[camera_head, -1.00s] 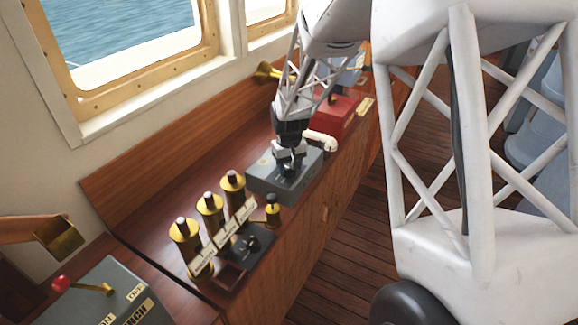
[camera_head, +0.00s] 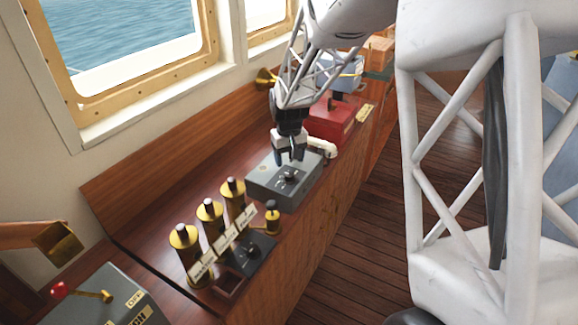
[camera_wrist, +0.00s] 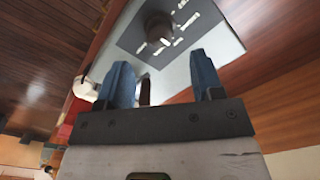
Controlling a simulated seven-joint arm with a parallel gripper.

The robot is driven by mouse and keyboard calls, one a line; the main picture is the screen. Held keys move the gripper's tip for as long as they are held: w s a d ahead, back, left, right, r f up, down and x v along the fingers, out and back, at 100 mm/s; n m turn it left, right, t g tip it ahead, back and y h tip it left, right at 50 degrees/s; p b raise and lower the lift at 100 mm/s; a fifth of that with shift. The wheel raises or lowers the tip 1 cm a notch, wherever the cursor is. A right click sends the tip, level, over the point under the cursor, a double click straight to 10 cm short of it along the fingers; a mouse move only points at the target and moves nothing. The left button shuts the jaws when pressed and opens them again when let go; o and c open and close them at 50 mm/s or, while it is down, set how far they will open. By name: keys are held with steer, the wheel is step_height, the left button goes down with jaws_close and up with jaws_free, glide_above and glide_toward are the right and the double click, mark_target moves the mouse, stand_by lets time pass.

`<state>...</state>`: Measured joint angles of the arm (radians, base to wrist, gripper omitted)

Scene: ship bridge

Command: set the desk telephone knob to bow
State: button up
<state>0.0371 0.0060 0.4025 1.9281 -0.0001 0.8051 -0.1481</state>
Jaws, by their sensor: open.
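The desk telephone is a grey box (camera_head: 272,184) on the wooden console, with a white handset (camera_head: 322,146) at its far right end. Its dark round knob (camera_head: 290,176) sits on the top plate. In the wrist view the knob (camera_wrist: 158,27) stands on a dark plate with several white labels, too small to read, so its setting cannot be told. My gripper (camera_head: 292,160) is above the box, a little behind the knob and apart from it. In the wrist view its two blue fingers (camera_wrist: 160,88) are spread with nothing between them.
Three brass cylinders (camera_head: 210,212) with labels stand nearer on the console, beside a black panel with a small brass-topped lever (camera_head: 271,218). A red box (camera_head: 330,120) stands beyond the telephone. A grey box with a red-knobbed lever (camera_head: 58,289) is at lower left.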

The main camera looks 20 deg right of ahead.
mark_target(290, 176)
steer(key=shift+r, duration=1)
steer(key=shift+s+r, duration=0.45)
steer(key=s+r+t, duration=0.1)
steer(key=s+r, duration=0.3)
steer(key=s, duration=0.8)
steer(key=s+a+r+m, duration=0.1)
steer(key=s+r, duration=0.3)
steer(key=s, duration=0.8)
steer(key=s+a+r+t, duration=0.1)
steer(key=s+r, duration=0.4)
steer(key=s, duration=0.7)
steer(key=shift+t, duration=0.3)
